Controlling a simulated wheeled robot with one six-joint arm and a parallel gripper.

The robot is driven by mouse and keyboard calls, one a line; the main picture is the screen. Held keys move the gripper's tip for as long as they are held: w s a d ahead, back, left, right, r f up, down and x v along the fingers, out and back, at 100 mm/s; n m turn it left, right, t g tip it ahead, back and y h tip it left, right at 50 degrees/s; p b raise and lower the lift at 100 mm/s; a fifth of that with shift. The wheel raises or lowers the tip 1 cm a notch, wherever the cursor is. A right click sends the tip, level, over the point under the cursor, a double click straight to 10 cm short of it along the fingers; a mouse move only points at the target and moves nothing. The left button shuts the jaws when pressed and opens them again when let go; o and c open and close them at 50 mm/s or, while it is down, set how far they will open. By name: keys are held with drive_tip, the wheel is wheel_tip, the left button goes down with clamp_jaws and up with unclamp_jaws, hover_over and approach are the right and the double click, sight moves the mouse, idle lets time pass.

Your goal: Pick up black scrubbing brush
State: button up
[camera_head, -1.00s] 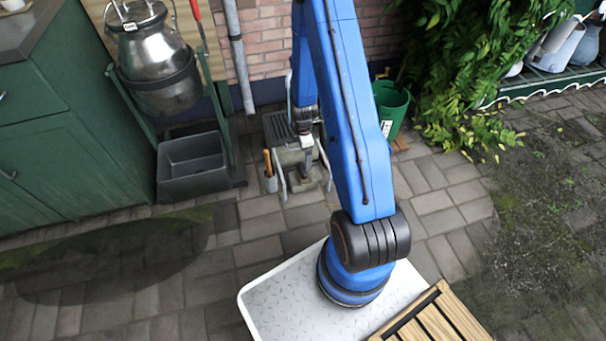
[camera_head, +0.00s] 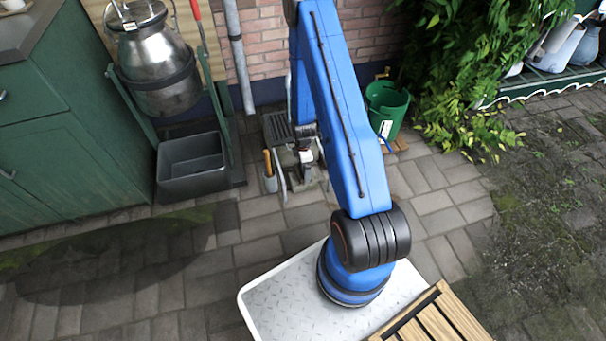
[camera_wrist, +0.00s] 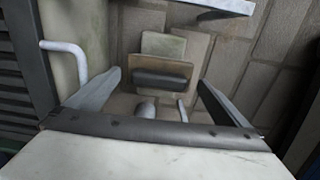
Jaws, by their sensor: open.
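My gripper (camera_wrist: 160,78) is open in the wrist view, one finger at the left and one at the right. Between the fingers lies a dark, rounded bar (camera_wrist: 162,80) across a brownish plate. It may be the black scrubbing brush, but I cannot make out bristles. Nothing visibly touches either finger. In the head view my gripper is small and low near the wall, partly behind my arm, and I cannot pick out the brush there.
A grey holder with an orange handle (camera_head: 268,163) stands left of my gripper. A green bucket (camera_head: 387,108) stands to the right. Open paving lies in front.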

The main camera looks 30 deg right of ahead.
sight(303, 168)
drive_tip(key=shift+f, duration=2)
drive_tip(key=shift+w, duration=0.1)
drive_tip(key=shift+c, duration=0.3)
drive_tip(key=c, duration=0.9)
drive_tip(key=shift+c, duration=0.2)
wheel_tip(303, 168, up, 10)
